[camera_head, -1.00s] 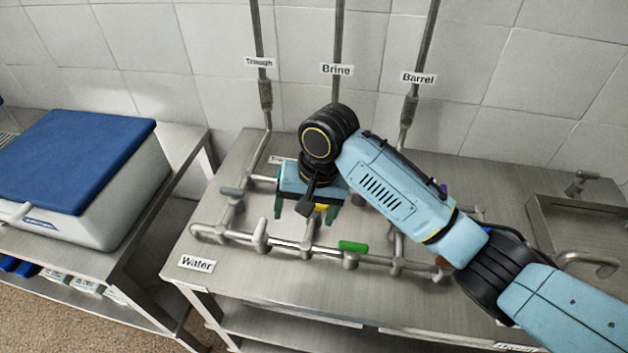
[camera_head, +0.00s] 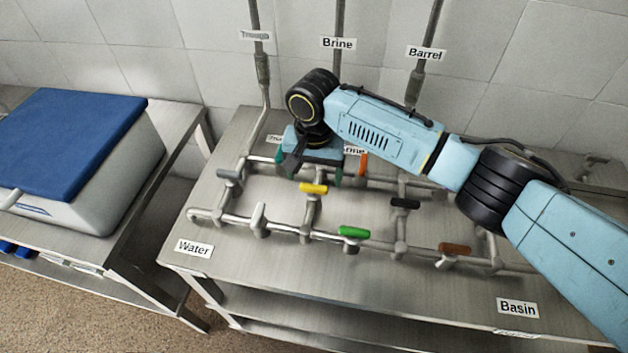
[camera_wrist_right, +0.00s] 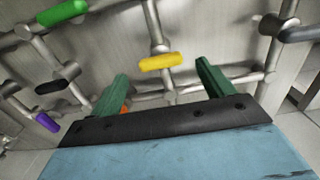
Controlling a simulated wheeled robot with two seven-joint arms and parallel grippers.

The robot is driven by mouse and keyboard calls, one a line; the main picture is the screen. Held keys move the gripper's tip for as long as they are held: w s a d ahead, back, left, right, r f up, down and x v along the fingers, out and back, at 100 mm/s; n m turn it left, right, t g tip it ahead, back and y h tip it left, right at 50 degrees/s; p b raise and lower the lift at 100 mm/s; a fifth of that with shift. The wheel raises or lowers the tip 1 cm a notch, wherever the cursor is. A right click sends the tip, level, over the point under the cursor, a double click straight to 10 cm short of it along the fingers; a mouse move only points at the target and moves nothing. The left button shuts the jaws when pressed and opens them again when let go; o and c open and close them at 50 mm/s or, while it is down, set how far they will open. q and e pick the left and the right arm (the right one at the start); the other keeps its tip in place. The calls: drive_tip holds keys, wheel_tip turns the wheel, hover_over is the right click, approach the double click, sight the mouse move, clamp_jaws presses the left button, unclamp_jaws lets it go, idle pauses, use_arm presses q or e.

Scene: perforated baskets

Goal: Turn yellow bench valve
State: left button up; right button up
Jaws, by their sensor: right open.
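The yellow valve handle (camera_head: 313,188) sits on the pipe frame on the steel bench, left of the middle in the head view. It lies roughly crosswise in the picture. In the right wrist view the yellow handle (camera_wrist_right: 160,61) shows beyond and between the green fingertips, apart from them. My right gripper (camera_head: 309,175) is open and empty, just behind the yellow handle in the head view. Its two green fingers (camera_wrist_right: 160,85) are spread wide in the wrist view. My left gripper is in neither view.
Nearby are a grey handle (camera_head: 229,174), a white handle (camera_head: 259,216), a green handle (camera_head: 353,232), a black handle (camera_head: 405,203), an orange handle (camera_head: 363,164) and a brown handle (camera_head: 455,249). A blue-lidded cooler (camera_head: 75,145) stands at the left. The bench front (camera_head: 330,290) is clear.

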sight(314, 186)
drive_tip(key=shift+f, duration=1.6)
drive_tip(key=c, duration=1)
